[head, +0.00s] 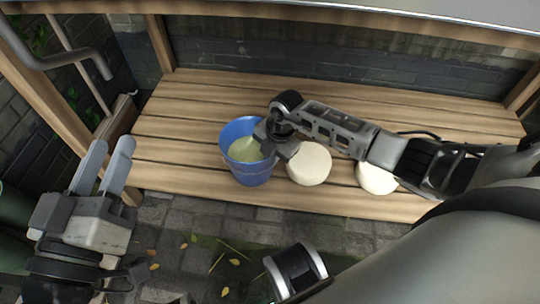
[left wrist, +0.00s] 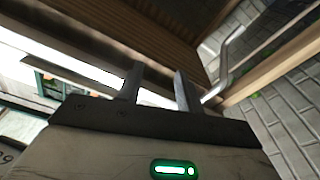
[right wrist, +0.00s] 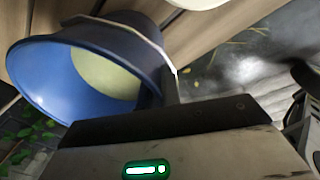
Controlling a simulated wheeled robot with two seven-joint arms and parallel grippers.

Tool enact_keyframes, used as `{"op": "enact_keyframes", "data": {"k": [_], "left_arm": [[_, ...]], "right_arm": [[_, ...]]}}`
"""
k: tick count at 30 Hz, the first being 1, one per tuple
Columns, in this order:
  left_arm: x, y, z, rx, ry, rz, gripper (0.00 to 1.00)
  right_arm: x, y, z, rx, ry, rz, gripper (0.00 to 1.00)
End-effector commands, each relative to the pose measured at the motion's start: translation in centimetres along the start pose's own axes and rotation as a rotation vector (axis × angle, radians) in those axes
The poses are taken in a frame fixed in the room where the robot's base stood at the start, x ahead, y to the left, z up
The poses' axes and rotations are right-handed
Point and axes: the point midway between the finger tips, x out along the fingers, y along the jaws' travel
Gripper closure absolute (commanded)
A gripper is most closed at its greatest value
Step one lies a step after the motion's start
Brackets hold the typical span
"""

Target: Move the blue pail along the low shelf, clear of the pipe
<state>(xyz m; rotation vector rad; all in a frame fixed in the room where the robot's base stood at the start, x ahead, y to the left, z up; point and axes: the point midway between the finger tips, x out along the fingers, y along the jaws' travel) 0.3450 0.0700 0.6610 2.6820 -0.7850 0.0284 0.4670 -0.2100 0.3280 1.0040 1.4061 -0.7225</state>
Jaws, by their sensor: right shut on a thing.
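The blue pail (head: 252,176) stands upright near the front edge of the wooden slatted low shelf (head: 190,118), with pale yellowish-green contents inside. My right gripper (head: 268,143) is shut on the pail at its right rim; its fingertips are largely hidden. The pail's open mouth and blue wall fill the upper left of the right wrist view (right wrist: 45,80). The grey bent pipe (head: 75,56) comes in at the upper left, above the shelf's left end; it also shows in the left wrist view (left wrist: 222,68). My left gripper (head: 112,147) is open and empty, left of the shelf.
A cream round block (head: 310,164) stands just right of the pail, and another (head: 375,179) is further right, partly behind my right arm. Wooden posts (head: 160,42) frame the shelf. The shelf's left part is clear. Stone paving with leaves (head: 215,225) lies in front.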

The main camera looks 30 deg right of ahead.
Motion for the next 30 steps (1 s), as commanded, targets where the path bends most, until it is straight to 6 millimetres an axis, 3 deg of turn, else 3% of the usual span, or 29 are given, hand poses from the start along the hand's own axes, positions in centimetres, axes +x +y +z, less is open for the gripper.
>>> {"op": "enact_keyframes", "data": {"k": [13, 15, 16, 27, 30], "left_arm": [[0.2, 0.0, -0.7, 0.044, 0.038, 0.009, 0.64], [0.2, 0.0, -0.7, 0.045, 0.040, 0.010, 0.64], [0.2, 0.0, -0.7, 0.045, 0.040, 0.010, 0.64], [0.3, 0.2, -0.9, 0.030, 0.026, 0.011, 0.64], [-0.5, 0.2, 0.9, -0.073, -0.072, -0.022, 0.64]], "right_arm": [[0.1, 0.5, 0.1, -0.001, -0.001, 0.016, 1.00], [0.4, 0.0, 0.1, 0.000, -0.001, 0.002, 0.78], [0.4, 0.0, 0.1, 0.000, -0.001, 0.002, 0.73], [-0.3, 0.1, 0.1, 0.000, -0.002, 0.003, 0.73], [-1.8, 0.1, 0.1, -0.001, -0.003, 0.003, 0.73]]}}
